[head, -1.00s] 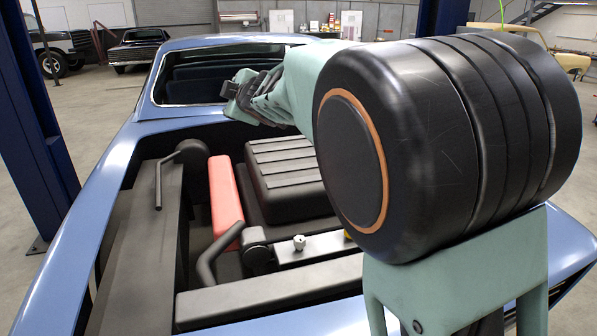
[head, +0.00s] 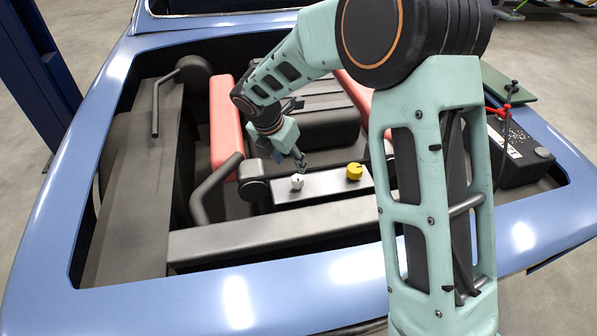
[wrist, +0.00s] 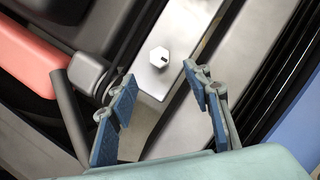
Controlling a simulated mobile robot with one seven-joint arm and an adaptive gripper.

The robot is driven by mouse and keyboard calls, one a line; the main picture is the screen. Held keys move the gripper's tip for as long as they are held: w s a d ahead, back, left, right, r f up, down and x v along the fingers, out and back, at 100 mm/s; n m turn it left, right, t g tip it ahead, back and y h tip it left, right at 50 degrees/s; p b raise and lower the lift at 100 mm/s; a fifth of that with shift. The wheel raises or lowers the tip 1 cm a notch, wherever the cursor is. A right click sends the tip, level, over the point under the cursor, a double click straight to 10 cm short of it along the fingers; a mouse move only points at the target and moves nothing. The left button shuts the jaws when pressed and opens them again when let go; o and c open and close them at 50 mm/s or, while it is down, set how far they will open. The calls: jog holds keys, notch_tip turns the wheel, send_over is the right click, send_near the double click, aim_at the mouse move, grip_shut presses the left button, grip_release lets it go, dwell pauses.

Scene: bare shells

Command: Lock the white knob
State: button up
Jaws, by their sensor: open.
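The white knob (head: 297,182) stands on a light metal plate (head: 322,185) in the car's engine bay. In the wrist view the white knob (wrist: 159,57) is faceted with a dark mark on its face. My gripper (head: 301,168) is just above and behind the knob in the head view. In the wrist view my gripper (wrist: 158,90) is open, its two blue-padded fingers apart, with the knob beyond the fingertips and roughly between their lines. The fingers do not appear to touch the knob. Nothing is between them.
A yellow knob (head: 354,171) stands on the same plate to the right. A black bent pipe (head: 214,190) and a red cover (head: 224,125) lie to the left. A black battery (head: 518,152) sits at the right. A dark crossbar (head: 275,228) runs in front.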

aim_at(297, 177)
jog(key=x, duration=0.9)
jog(key=shift+w+f, duration=0.2)
jog(key=shift+f, duration=0.1)
jog(key=c, duration=1.1)
